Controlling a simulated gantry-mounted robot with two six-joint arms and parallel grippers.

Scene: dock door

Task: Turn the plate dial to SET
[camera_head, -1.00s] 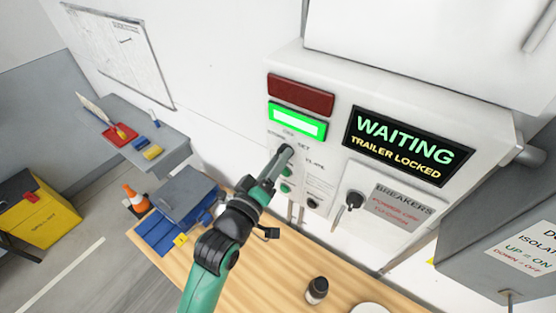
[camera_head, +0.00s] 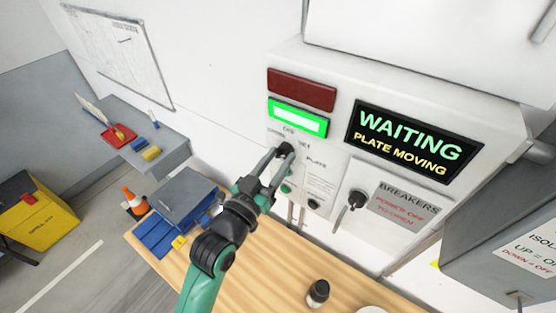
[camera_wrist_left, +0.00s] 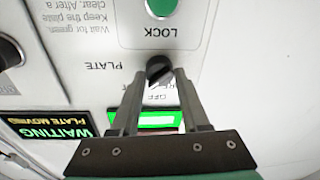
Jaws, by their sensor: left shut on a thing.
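The plate dial (camera_head: 286,149) is a small black knob on the white control panel (camera_head: 330,139), below the green-lit bar. Printed labels STORE, OFF and SET surround it. My left gripper (camera_head: 278,154) reaches up from the front with its fingertips closed on the dial. The left wrist view shows the dial (camera_wrist_left: 159,70) between the fingertips of my left gripper (camera_wrist_left: 160,77), with PLATE and LOCK printed near it upside down. The fingers partly hide the labels, and I cannot tell exactly where the dial points. The screen (camera_head: 411,145) reads WAITING, PLATE MOVING. My right gripper is not in view.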

